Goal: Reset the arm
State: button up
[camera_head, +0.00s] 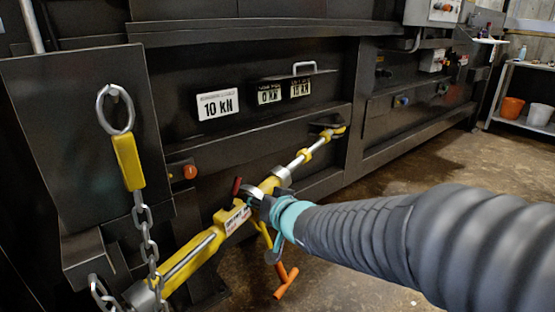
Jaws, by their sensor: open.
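My arm enters from the lower right as a grey ribbed sleeve with a teal band. My gripper (262,200) is at its far end, beside the middle of a yellow tensioner (205,249) with a silver rod. Its jaws are small and partly hidden by the wrist. I cannot tell whether they touch the tensioner. A red-tipped lever (237,186) stands just left of the gripper. An orange T-handle (286,282) hangs below it.
The dark compactor wall (200,70) runs behind, with a 10 kN plate (217,103). A chain (146,235) with a yellow link and ring (115,108) hangs at left. The floor (430,165) at right is clear.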

jog(key=s+d+f+g+h, duration=0.2)
jog(key=s+d+f+h, duration=0.2)
jog(key=d, duration=0.3)
jog(key=s+d+f+g+h, duration=0.2)
jog(key=s+d+f+h, duration=0.15)
jog(key=d, duration=0.25)
jog(key=s+d+r+m+g, duration=0.1)
jog(key=s+d+r, duration=0.1)
jog(key=s+d, duration=0.4)
jog(key=s+d+r+m+g, duration=0.1)
jog(key=s+d+r, duration=0.1)
jog(key=s+d, duration=0.4)
jog(key=s, duration=0.5)
jog(key=shift+r+h, duration=0.3)
jog(key=shift+h, duration=0.05)
